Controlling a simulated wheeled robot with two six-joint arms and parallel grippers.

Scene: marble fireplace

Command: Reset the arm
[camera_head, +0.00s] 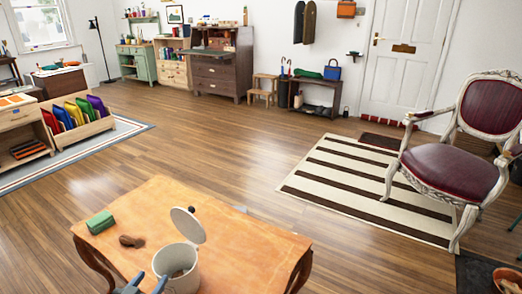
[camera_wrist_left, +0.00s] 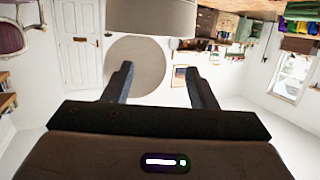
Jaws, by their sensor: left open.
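My left gripper (camera_head: 148,279) shows at the bottom edge of the head view, beside the left side of a white round canister (camera_head: 182,260). Its two blue-grey fingers are apart with nothing between them. They also show spread in the left wrist view (camera_wrist_left: 158,78), which is upside down. The canister stands on the wooden table with its round lid (camera_head: 188,225) tilted up, and something brownish is inside. In the wrist view the canister wall (camera_wrist_left: 150,18) and the disc-like lid (camera_wrist_left: 135,65) lie beyond the fingers. My right gripper is not in view.
The orange-brown wooden table (camera_head: 240,247) also holds a green block (camera_head: 100,222) and a small dark brown object (camera_head: 131,240) left of the canister. A striped rug (camera_head: 345,185) and a red chair (camera_head: 455,170) stand at right. Wooden floor beyond the table is clear.

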